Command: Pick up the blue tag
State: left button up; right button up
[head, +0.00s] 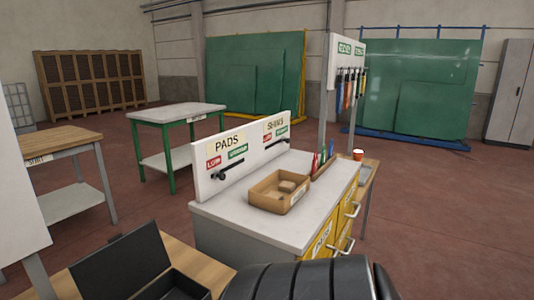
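No separate blue tag can be made out for certain. Several thin coloured strips (347,90) hang in a row under a white sign board (347,62) on a post behind the counter. Some look blue, others orange, red or dark, but they are too small to tell what they are. A few upright red, green and blue items (323,155) stand at the back right of the counter. Neither of my grippers shows in the head view.
A white-topped counter (235,213) with yellow drawers (322,243) stands ahead, carrying a cardboard box (279,192) and a PADS/SHIMS board (240,155). A black open case (125,265) is front left. A green-legged table (178,112) stands behind. Red floor is clear at right.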

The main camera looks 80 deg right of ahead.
aim_at(330, 152)
jog(key=k+l+z, duration=0.5)
jog(key=l+z, duration=0.2)
jog(key=z, duration=1.95)
